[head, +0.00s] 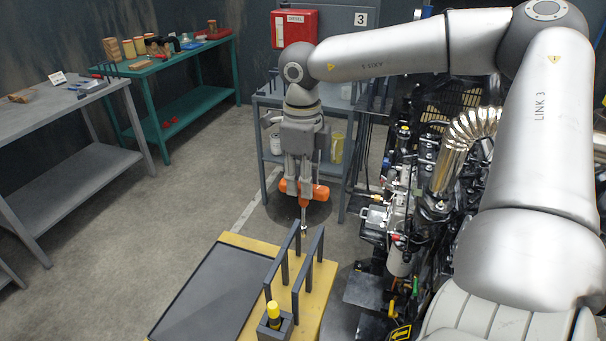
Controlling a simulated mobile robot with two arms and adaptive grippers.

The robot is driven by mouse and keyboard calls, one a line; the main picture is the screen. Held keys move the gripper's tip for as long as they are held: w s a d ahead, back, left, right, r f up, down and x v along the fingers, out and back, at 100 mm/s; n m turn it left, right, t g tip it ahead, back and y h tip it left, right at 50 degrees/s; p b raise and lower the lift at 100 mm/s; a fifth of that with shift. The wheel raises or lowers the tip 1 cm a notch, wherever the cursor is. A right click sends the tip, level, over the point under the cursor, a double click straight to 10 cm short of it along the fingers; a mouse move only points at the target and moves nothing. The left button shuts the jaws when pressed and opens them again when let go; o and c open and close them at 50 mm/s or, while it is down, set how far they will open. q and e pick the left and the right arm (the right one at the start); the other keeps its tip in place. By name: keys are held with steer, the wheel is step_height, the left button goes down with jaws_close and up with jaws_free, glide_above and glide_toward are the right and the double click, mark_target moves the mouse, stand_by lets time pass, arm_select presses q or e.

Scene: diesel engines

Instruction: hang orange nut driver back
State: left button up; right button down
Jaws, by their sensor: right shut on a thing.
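The orange nut driver (320,192) is in the fingers of my right gripper (299,182), which is shut on its handle. The handle lies crosswise in the fingers, and a thin metal shaft points down below it. The driver is above and behind a dark rack with upright bars (296,283) on a yellow-edged bench (323,273). It looks apart from the rack, though the shaft tip comes close to the bars in the picture. My left gripper is out of view.
A yellow-handled tool (273,311) stands in a dark holder at the bench front. A dark mat (208,295) covers the bench's left. A diesel engine (430,170) stands close on the right. Grey (62,110) and green (150,70) tables are at the left. Open floor lies between.

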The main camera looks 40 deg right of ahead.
mark_target(303, 227)
steer(key=shift+s+f, duration=0.1)
steer(key=shift+f, duration=0.45)
steer(key=shift+f+b, duration=0.3)
steer(key=shift+b, duration=0.05)
step_height(303, 227, down, 3)
steer(key=shift+f+b, duration=0.2)
steer(key=shift+b, duration=0.85)
step_height(303, 227, down, 2)
steer(key=shift+b, duration=1.15)
step_height(303, 227, down, 3)
steer(key=b, duration=0.3)
steer(key=shift+r, duration=0.1)
steer(key=shift+f+b, duration=0.45)
steer(key=shift+f, duration=0.05)
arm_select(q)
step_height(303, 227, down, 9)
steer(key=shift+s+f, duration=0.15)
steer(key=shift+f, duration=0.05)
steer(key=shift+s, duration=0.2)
